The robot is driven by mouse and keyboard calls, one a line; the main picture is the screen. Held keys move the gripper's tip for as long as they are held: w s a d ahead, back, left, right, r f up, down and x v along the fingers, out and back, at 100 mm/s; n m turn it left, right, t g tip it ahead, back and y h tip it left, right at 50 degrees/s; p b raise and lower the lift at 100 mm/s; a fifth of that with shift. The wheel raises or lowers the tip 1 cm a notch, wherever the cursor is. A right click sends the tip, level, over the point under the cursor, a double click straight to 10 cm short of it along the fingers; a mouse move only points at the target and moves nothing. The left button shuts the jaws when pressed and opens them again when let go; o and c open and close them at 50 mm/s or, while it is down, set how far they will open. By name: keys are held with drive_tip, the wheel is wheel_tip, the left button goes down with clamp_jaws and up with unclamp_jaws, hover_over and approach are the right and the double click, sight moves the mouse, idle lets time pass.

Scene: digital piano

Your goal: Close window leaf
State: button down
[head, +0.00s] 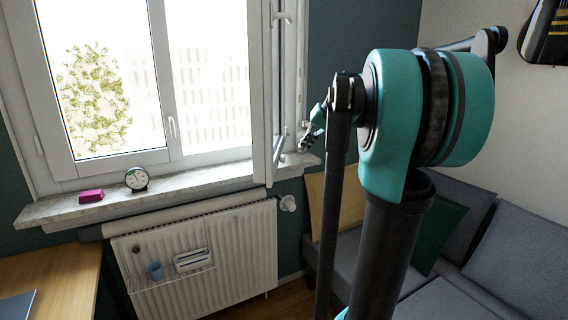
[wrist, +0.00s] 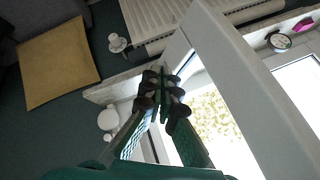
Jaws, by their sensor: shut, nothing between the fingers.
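The white window leaf (head: 269,95) stands swung inward, seen nearly edge-on at the right side of the window in the head view. In the wrist view its wide white frame (wrist: 252,85) runs diagonally down the right half, with glass beside it. My gripper (wrist: 165,85) is shut and empty, at the leaf's left edge in that view. I cannot tell whether its fingertips touch the leaf. In the head view my gripper (head: 306,140) is small, just right of the leaf, partly hidden by my arm.
A white radiator (head: 245,240) hangs below. A grey sofa (head: 530,246) with a yellow cushion (head: 352,208) stands at the right. A wooden desk (head: 70,280) is at the lower left.

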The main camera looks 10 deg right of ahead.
drive_tip(key=w+a+f, duration=0.6)
drive_tip(key=a+f, duration=0.1)
drive_tip(key=f, duration=0.1)
drive_tip(key=shift+a, duration=0.15)
idle(0.5)
